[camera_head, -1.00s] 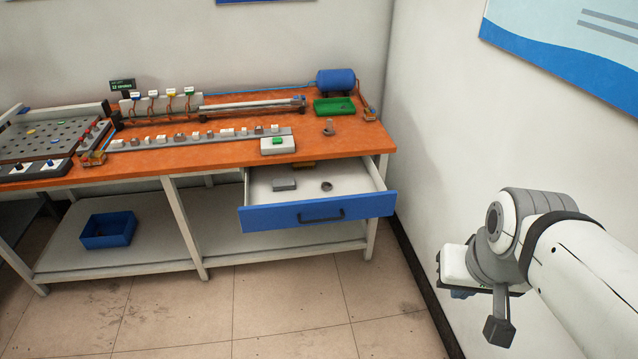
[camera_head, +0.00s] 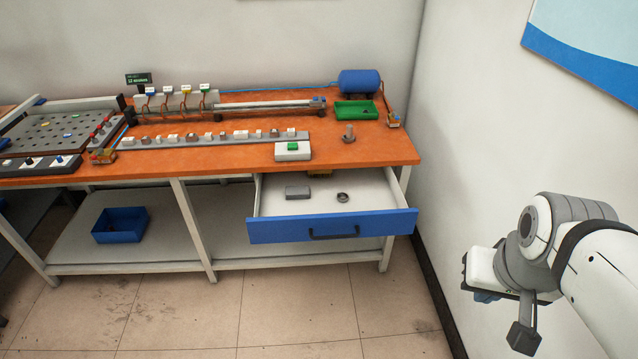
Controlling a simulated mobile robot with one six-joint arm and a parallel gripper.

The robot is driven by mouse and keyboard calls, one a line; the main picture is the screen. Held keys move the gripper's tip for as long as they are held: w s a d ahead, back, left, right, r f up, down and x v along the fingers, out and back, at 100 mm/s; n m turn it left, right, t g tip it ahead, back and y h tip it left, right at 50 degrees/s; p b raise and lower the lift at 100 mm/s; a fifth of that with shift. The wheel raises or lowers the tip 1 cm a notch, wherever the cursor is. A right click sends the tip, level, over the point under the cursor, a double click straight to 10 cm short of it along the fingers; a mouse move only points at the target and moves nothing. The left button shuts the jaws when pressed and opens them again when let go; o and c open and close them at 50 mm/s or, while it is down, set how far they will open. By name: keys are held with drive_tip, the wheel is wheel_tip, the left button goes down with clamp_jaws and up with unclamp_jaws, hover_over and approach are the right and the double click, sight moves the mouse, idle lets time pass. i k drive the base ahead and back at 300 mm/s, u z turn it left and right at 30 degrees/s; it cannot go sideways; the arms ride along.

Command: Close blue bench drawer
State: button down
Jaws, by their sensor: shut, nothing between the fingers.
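The blue-fronted bench drawer (camera_head: 290,231) is pulled out below the right part of the orange bench top. Its pale inside shows, with a small grey block (camera_head: 297,192) and a small dark ring (camera_head: 342,197) lying in it. A dark handle (camera_head: 334,233) is on its front. My gripper (camera_head: 522,338) is at the lower right, shut and empty, pointing down. It is apart from the drawer, to its right and nearer to the camera.
The orange bench (camera_head: 225,158) carries a green tray (camera_head: 356,109), a blue cylinder (camera_head: 359,82), a green-button box (camera_head: 293,151) and heater parts. A blue bin (camera_head: 119,225) is on the lower shelf. The floor before the drawer is clear. A wall closes the right side.

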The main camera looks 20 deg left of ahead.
sight(376, 205)
drive_tip(key=i, duration=1.4)
drive_tip(key=u, duration=0.85)
